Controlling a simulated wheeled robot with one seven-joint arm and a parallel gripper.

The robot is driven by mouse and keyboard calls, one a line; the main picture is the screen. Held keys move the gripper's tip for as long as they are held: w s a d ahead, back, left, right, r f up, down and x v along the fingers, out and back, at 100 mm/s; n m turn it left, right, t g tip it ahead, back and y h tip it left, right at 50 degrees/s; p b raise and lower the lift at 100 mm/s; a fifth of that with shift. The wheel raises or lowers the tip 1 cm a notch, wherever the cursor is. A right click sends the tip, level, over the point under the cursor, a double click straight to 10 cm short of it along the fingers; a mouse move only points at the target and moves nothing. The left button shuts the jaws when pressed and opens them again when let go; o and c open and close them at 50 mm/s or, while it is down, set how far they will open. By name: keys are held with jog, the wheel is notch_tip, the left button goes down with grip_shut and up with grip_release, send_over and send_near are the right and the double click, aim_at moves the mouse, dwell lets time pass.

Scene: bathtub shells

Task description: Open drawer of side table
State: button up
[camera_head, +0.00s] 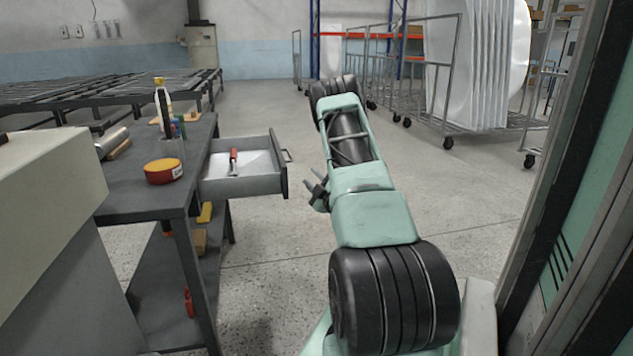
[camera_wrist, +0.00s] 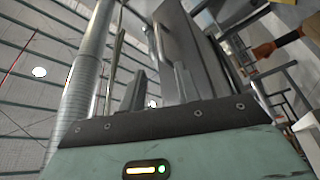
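The side table (camera_head: 135,196) is dark grey and stands at the left in the head view. Its drawer (camera_head: 262,184) is pulled out to the right, showing a white inside with a red-handled tool (camera_head: 233,162). The drawer's bar handle (camera_head: 288,157) is on its front. My gripper (camera_head: 316,187) is to the right of the drawer front, apart from the handle. In the wrist view its two fingers (camera_wrist: 160,78) stand apart with nothing held. The drawer front (camera_wrist: 190,45) and handle (camera_wrist: 159,42) show beyond the fingertips.
A red and yellow round tin (camera_head: 163,171) and a holder with tools (camera_head: 170,143) stand on the tabletop. Wheeled racks with white shells (camera_head: 475,65) are at the back right. A dark frame (camera_head: 560,200) borders the right. Bare floor lies beyond my arm.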

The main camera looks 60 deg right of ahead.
jog(key=shift+v, duration=1.05)
jog(key=shift+s+f, duration=0.1)
